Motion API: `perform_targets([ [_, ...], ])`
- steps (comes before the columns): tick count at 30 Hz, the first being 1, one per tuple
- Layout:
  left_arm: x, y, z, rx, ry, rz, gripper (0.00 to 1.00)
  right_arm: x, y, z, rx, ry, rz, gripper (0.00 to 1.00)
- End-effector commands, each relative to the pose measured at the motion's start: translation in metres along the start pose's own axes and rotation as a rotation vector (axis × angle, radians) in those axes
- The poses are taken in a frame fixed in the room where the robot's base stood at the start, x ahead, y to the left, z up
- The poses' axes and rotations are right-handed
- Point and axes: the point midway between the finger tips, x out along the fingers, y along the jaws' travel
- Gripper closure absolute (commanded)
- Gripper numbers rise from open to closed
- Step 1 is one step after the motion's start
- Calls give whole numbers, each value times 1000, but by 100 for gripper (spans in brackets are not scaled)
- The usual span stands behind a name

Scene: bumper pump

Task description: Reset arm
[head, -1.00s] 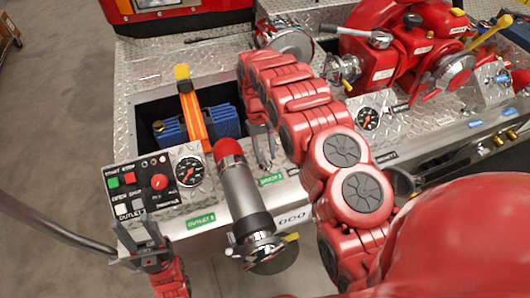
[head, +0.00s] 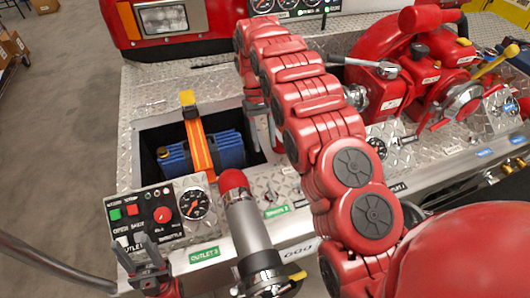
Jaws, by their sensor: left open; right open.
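My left gripper (head: 140,254) is low on the left, open and empty, with its fingers pointing up in front of the control panel. My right arm rises from the lower right and bends over at the top. My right gripper (head: 266,128) hangs at its end, open, beside the right edge of the recess; the arm partly hides it. No object shows between its fingers. The recess holds a blue ribbed block (head: 228,150) with an orange strap (head: 196,140) over it.
The control panel (head: 124,226) has a gauge and buttons. A grey cylinder with a red cap (head: 233,180) stands at the front. A red pump (head: 405,60) with levers fills the right.

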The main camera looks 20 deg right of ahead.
Motion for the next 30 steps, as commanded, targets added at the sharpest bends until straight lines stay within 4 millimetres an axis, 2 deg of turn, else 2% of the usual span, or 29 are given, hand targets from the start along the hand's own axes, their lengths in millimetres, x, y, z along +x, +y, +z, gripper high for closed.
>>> perform_targets([
  [1, 2, 0, 0, 0, 0, 0, 50, -7, 0, 2, 0, 2, 0, 55],
  [6, 3, 0, -1, 0, 0, 0, 50, -16, 0, 5, 1, 3, 0, 55],
  [21, 4, 0, -1, 0, 0, 0, 50, -17, 0, 6, 1, 1, 0, 55],
  [23, 9, 0, -2, 0, 0, 0, 50, -22, 0, 8, 1, 1, 0, 55],
  [30, 55, -3, -9, 0, 0, 0, 50, -64, 0, 25, 1, 1, 0, 55],
])
